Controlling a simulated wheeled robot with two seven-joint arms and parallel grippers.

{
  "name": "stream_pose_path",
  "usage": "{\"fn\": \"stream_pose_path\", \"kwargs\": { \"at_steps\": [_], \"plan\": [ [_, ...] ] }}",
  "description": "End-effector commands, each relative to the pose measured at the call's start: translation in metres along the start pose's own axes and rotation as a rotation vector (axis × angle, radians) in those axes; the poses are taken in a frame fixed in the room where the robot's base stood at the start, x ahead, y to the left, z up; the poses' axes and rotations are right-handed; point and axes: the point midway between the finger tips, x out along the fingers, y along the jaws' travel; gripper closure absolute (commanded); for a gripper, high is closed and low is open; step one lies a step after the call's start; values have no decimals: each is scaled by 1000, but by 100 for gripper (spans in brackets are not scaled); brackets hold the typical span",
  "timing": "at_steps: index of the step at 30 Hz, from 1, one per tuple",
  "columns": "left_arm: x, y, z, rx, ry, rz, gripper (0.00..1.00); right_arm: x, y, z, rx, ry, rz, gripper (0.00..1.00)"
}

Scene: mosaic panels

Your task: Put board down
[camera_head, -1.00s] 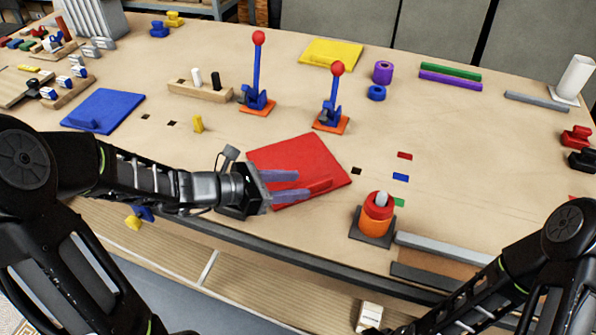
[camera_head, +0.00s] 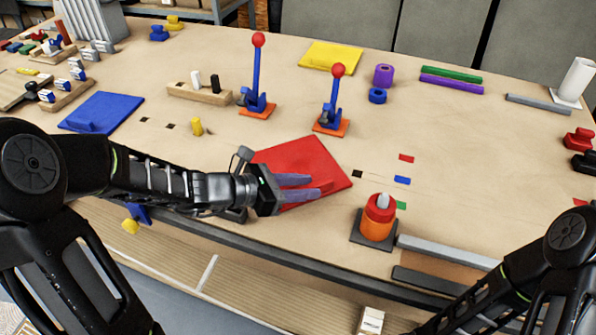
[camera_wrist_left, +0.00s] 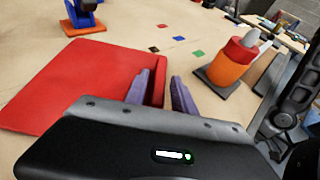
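The red board (camera_head: 300,153) lies on the table in the middle of the head view, and it fills the left of the left wrist view (camera_wrist_left: 75,85). A raised red strip (camera_wrist_left: 158,88) stands along one edge of it. My left gripper (camera_head: 317,187) is over the near part of the board, its two purple fingers apart. In the left wrist view the gripper (camera_wrist_left: 161,82) has the strip in the gap between its fingers, close beside the left finger. Contact cannot be told. My right arm shows at the lower right, but its gripper is out of view.
An orange and red cylinder (camera_head: 378,220) stands on a dark base right of the board. Two red-topped levers (camera_head: 257,75) (camera_head: 335,95) stand behind it. A blue board (camera_head: 100,112) lies at left and a yellow one (camera_head: 331,55) at the back.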

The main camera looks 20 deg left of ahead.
Motion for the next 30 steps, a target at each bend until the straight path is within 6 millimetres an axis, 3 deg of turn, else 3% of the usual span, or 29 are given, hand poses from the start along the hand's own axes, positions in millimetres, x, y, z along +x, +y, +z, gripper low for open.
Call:
{"fn": "stream_pose_path", "kwargs": {
  "at_steps": [11, 30],
  "plan": [
    [0, 0, 0, 0, 0, 0, 100, 0, 0, 0, 0, 0, 0, 64],
    [0, 0, 0, 0, 0, 0, 100, 0, 0, 0, 0, 0, 0, 64]
  ]
}}
